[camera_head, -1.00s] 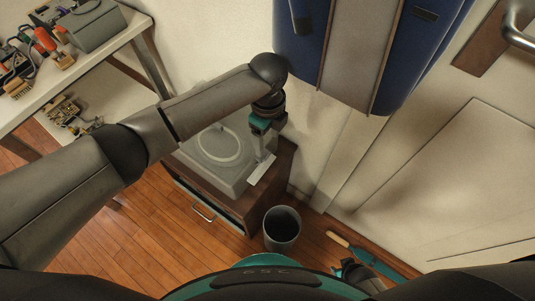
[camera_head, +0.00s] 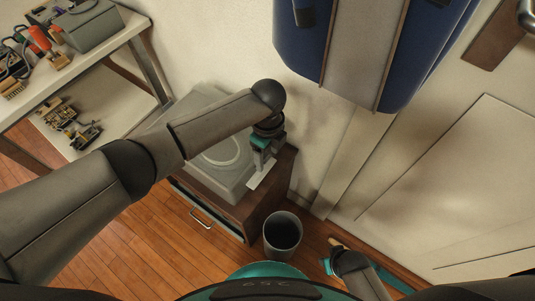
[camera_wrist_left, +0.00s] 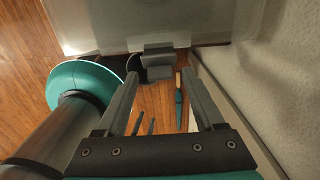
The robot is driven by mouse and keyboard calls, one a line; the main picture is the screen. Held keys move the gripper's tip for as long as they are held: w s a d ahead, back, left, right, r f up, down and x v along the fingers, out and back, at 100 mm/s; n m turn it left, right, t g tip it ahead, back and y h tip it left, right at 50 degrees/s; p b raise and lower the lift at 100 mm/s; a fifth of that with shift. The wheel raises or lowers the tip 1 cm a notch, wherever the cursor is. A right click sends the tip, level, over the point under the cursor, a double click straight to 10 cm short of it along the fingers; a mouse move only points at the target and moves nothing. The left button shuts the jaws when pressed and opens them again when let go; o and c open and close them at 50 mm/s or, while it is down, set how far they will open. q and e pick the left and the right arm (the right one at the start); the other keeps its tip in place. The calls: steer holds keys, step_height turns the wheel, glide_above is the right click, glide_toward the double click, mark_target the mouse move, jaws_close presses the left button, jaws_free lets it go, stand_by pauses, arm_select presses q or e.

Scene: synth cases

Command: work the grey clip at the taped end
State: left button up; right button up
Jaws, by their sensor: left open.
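The grey case (camera_head: 205,168) lies flat on a brown cabinet, with a round ring on its lid. A pale strip (camera_head: 260,178), perhaps the tape, shows at its right end. My left gripper (camera_head: 260,163) is above that end, pointing down. In the left wrist view the grey clip (camera_wrist_left: 157,60) shows on the edge of the case (camera_wrist_left: 110,25), in line with the gap between the open fingers of my left gripper (camera_wrist_left: 160,74). In the head view the clip is hidden.
A grey bin (camera_head: 282,236) stands on the floor beside the cabinet (camera_head: 262,200). A blue case (camera_head: 310,60) is at the upper right, near the wall. A workbench (camera_head: 85,62) with tools is at the left. A teal tool (camera_wrist_left: 179,110) lies on the floor.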

arm_select(q)
jaws_close()
stand_by(0.7)
